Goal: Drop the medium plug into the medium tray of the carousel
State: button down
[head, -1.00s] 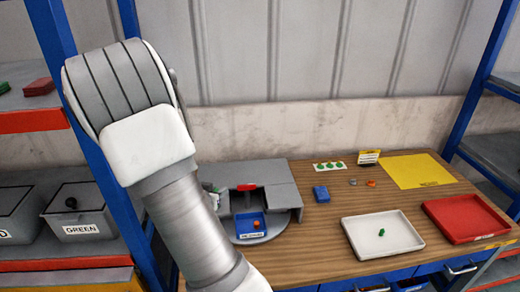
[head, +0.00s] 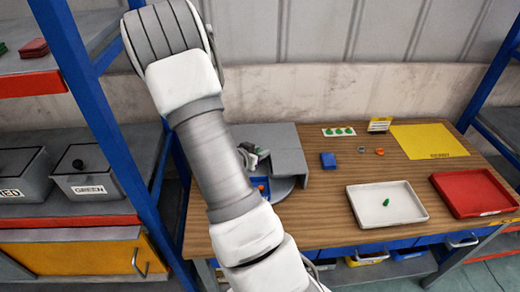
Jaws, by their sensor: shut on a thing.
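The carousel (head: 288,157), a grey housing over a round grey turntable, stands at the left end of the wooden workbench. A blue tray (head: 265,181) with a small orange piece (head: 261,188) sits in its front opening, partly covered by my arm; its label cannot be read now. My gripper (head: 254,156) shows only in part beside my forearm, over the left part of the carousel. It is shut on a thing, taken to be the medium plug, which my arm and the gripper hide.
A white tray (head: 353,204) with a green piece (head: 386,202) and a red tray (head: 464,182) lie to the right. A blue block (head: 328,160), a small grey ring (head: 362,149) and an orange ring (head: 379,152) lie behind. A blue shelf post (head: 95,100) stands left of my arm.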

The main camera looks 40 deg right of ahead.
jog(key=shift+f, duration=0.7)
jog(key=c, duration=0.5)
grip_release()
jog(key=shift+c, duration=0.2)
jog(key=shift+r, duration=0.1)
jog(key=p+v, duration=0.3)
jog(key=v, duration=1.4)
jog(key=shift+a, duration=0.2)
